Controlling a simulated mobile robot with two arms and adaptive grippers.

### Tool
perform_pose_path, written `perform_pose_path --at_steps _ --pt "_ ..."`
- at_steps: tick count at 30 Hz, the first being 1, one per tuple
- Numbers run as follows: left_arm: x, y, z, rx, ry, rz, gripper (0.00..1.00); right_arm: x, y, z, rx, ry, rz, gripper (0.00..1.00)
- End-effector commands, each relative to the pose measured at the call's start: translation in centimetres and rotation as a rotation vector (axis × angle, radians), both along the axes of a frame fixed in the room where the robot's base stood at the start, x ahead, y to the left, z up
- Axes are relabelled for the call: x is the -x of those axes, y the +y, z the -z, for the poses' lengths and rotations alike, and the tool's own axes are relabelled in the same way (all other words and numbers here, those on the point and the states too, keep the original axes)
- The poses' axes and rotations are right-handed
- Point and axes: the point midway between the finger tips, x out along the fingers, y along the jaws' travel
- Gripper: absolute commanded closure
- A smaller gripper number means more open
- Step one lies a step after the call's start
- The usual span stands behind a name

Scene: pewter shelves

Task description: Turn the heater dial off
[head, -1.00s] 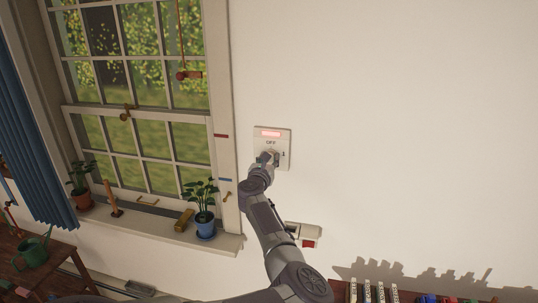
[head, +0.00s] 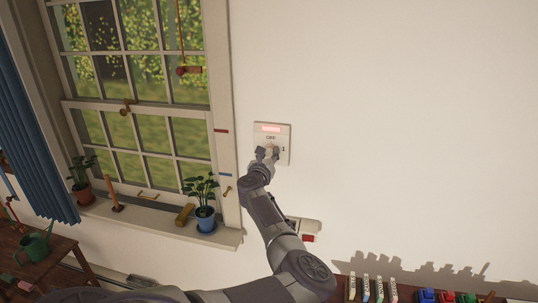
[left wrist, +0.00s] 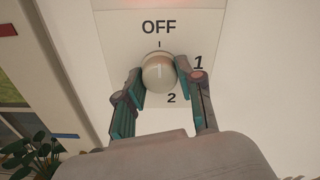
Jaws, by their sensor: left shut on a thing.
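The heater dial's white wall plate (head: 283,133) is on the wall right of the window, with a lit pinkish-red strip at its top. In the left wrist view the round cream dial knob (left wrist: 159,72) sits below the word OFF and a short tick, with 1 to its right and 2 below right. A pale mark on the knob stands close to upright, toward OFF. My left gripper (head: 267,153) is at the plate. In the left wrist view its fingers (left wrist: 160,80) are shut on the knob, one on each side. My right gripper is not in view.
A window with a sill and potted plants (head: 203,190) is left of the plate. A small wall fixture (head: 310,226) is below it. A shelf with coloured items (head: 427,296) is at the bottom right. The wall to the right is bare.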

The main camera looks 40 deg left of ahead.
Motion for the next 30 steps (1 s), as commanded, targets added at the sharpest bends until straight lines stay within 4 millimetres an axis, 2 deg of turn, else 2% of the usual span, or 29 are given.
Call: perform_pose_path --at_steps 1,5,17,30 --pt "0.0 -0.1 0.4 0.004 0.004 0.003 0.60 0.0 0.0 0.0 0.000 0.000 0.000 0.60" --pt "0.0 -0.1 0.3 0.003 0.003 0.002 0.38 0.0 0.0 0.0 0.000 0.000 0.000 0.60" --pt "0.5 -0.4 0.1 0.000 0.001 0.000 0.38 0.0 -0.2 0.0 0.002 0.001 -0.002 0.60" --pt "5.9 -3.3 0.3 0.002 0.004 0.000 0.38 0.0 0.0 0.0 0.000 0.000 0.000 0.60"
